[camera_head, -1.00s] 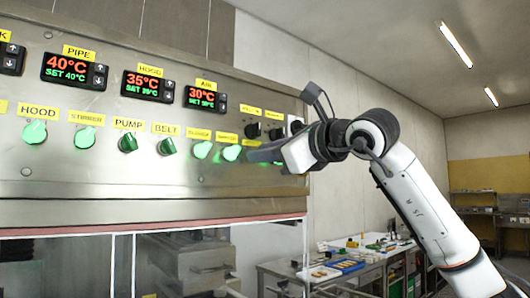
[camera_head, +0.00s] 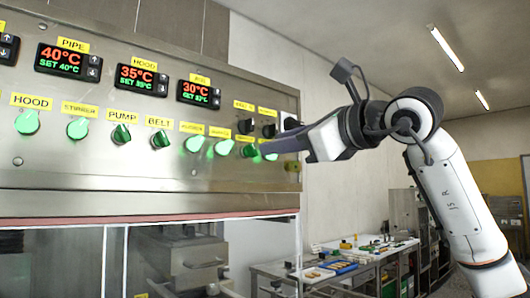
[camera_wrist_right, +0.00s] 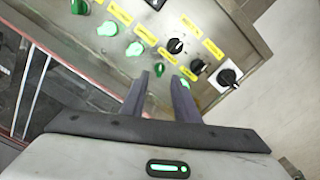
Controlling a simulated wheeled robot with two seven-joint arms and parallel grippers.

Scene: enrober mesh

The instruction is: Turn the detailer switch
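A row of green switch knobs runs along the steel panel (camera_head: 60,175). The small labels at its right end are too blurred to read, so I cannot tell which is the detailer switch. My right gripper (camera_head: 262,149) is at this right end, pointing at the panel. In the right wrist view my right gripper (camera_wrist_right: 161,76) is open, its two fingertips on either side of a dark green knob (camera_wrist_right: 159,70), which also shows in the head view (camera_head: 248,151). I cannot tell whether they touch it. A lit knob (camera_wrist_right: 134,49) is left of the fingers. My left gripper is out of view.
Black knobs (camera_wrist_right: 175,46) sit above the green row, and a larger black knob on a white plate (camera_wrist_right: 228,77) is at the panel's right end. Temperature displays (camera_head: 143,79) are above. A workbench (camera_head: 340,268) stands behind at the right.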

